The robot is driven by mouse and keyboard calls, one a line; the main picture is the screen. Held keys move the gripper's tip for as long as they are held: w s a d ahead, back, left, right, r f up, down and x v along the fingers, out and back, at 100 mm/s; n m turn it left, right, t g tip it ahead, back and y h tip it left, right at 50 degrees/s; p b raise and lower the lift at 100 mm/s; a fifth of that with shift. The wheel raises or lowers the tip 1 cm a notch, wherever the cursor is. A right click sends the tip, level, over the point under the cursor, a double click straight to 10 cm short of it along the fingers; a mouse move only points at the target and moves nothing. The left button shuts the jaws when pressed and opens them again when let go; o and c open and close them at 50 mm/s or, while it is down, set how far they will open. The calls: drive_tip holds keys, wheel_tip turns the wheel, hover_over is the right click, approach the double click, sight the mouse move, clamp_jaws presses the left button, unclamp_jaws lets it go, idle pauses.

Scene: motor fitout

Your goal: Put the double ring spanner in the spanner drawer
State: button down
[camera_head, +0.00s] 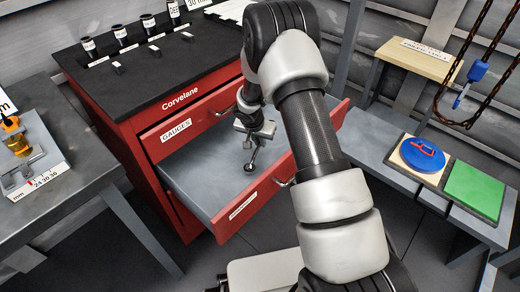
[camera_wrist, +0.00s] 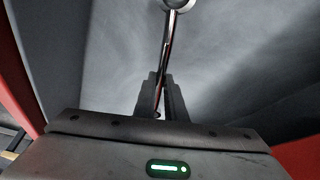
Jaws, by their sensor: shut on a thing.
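The double ring spanner (camera_wrist: 167,45) is a thin metal bar with a ring at its far end. My gripper (camera_wrist: 161,95) is shut on it near its other end. In the head view the spanner (camera_head: 250,167) hangs down from my gripper (camera_head: 256,133), its lower ring over the drawer floor. I cannot tell whether the ring touches the floor. The open red drawer (camera_head: 238,208) has a grey floor and a front label too blurred to read. My gripper is over the inside of this drawer. My arm hides part of the drawer's right side.
A shut drawer labelled GAUGES (camera_head: 190,129) is above the open one in the red Corvelane cabinet (camera_head: 140,135). Black sockets (camera_head: 121,36) stand on its top. A grey bench (camera_head: 60,190) is at left; a shelf with a blue disc (camera_head: 423,155) and green pad (camera_head: 475,188) is at right.

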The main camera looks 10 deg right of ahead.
sight(259, 145)
drive_tip(key=shift+f+b, duration=0.3)
drive_tip(key=shift+f, duration=1.35)
drive_tip(key=shift+f+b, duration=0.25)
drive_tip(key=shift+b, duration=0.1)
drive_tip(key=c, duration=1.8)
unclamp_jaws()
drive_tip(key=shift+r, duration=0.15)
